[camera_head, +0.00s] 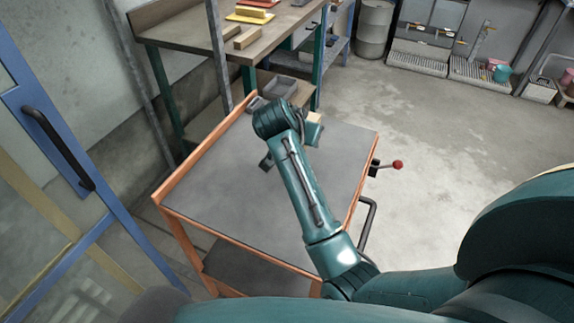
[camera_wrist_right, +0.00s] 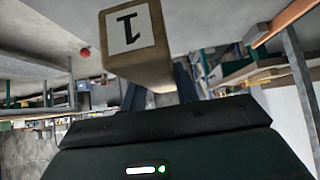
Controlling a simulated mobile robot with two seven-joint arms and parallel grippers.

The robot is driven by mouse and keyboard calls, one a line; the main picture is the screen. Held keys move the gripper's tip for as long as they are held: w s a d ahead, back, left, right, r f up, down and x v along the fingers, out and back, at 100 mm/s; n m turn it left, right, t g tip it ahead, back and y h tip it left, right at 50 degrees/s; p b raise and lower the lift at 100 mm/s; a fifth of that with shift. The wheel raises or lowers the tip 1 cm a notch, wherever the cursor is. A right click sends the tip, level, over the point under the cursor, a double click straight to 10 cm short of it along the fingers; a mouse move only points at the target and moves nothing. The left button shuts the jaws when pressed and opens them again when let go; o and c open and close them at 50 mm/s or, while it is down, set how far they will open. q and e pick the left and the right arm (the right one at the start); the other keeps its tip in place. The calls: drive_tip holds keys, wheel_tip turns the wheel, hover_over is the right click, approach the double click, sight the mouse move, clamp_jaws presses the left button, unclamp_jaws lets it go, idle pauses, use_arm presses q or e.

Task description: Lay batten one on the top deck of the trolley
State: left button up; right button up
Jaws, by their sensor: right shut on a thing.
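Batten one (camera_wrist_right: 137,45) is a pale wooden block with a white label and a black "1" on its end, upside down in the right wrist view. My right gripper (camera_wrist_right: 180,82) is shut on it; a dark finger shows beside the block. In the head view my right arm reaches over the trolley's grey top deck (camera_head: 215,190), which has an orange frame. A small part of the batten (camera_head: 315,131) shows beside my wrist, over the far part of the deck. My wrist hides most of the grip, and I cannot tell whether the batten touches the deck. My left gripper is out of view.
A workbench (camera_head: 180,28) with wooden blocks (camera_head: 247,37) stands behind the trolley. Grey bins (camera_head: 279,87) sit low beyond the far edge. A red-knobbed lever (camera_head: 397,164) sticks out at the right. A blue door (camera_head: 60,150) is at the left. The near deck is bare.

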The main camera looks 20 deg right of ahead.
wheel_tip(320, 180, down, 5)
drive_tip(key=shift+s+d+r, duration=0.1)
drive_tip(key=shift+f, duration=2.3)
drive_tip(key=shift+f, duration=0.15)
drive_tip(key=o, duration=1)
